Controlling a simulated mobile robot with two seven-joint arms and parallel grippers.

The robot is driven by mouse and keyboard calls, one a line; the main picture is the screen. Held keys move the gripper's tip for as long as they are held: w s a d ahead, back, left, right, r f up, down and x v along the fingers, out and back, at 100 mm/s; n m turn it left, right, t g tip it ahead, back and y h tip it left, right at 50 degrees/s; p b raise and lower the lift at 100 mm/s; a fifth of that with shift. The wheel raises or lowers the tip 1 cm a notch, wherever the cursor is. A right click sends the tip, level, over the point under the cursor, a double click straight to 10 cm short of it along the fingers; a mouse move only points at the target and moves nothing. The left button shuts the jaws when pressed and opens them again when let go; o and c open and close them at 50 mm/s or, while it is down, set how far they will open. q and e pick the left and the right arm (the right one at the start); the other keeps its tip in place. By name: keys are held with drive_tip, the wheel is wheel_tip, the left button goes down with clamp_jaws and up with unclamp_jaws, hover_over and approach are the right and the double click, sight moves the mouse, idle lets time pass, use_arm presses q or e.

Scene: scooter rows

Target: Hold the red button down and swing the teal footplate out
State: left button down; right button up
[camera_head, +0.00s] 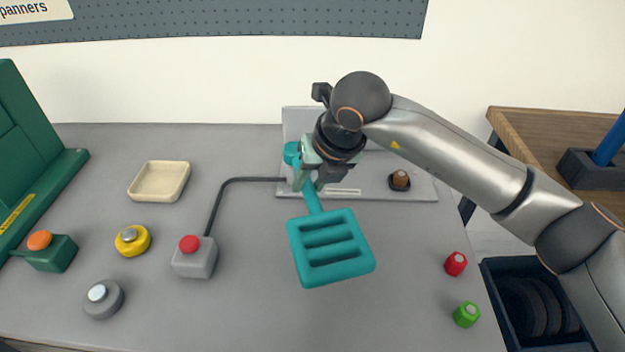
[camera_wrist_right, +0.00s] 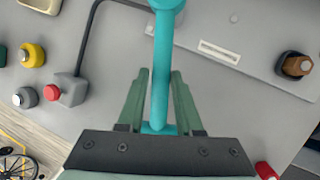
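The red button (camera_head: 189,243) sits on top of a small grey box (camera_head: 194,264) left of centre, and nothing touches it. The red button also shows in the right wrist view (camera_wrist_right: 52,92). The teal footplate (camera_head: 331,248) is a slotted plate on a stem that runs up to a round teal pivot at the grey base. My right gripper (camera_head: 316,182) is over the stem. In the right wrist view its two green fingers (camera_wrist_right: 160,75) straddle the teal stem (camera_wrist_right: 162,50), very close to both sides; whether they grip it is unclear. My left gripper is not in view.
A black cable joins the button box to the grey base (camera_head: 405,189). Yellow (camera_head: 132,240), grey (camera_head: 103,299) and orange-topped green controls stand left, near a cream tray (camera_head: 159,181). Red (camera_head: 455,264) and green (camera_head: 466,314) pieces lie right. The table between button and footplate is clear.

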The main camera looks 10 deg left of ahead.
drive_tip(key=o, duration=0.4)
drive_tip(key=shift+c, duration=0.2)
drive_tip(key=shift+r, duration=0.1)
drive_tip(key=v, duration=1.2)
drive_tip(key=shift+r, duration=0.2)
drive_tip(key=shift+s, duration=0.15)
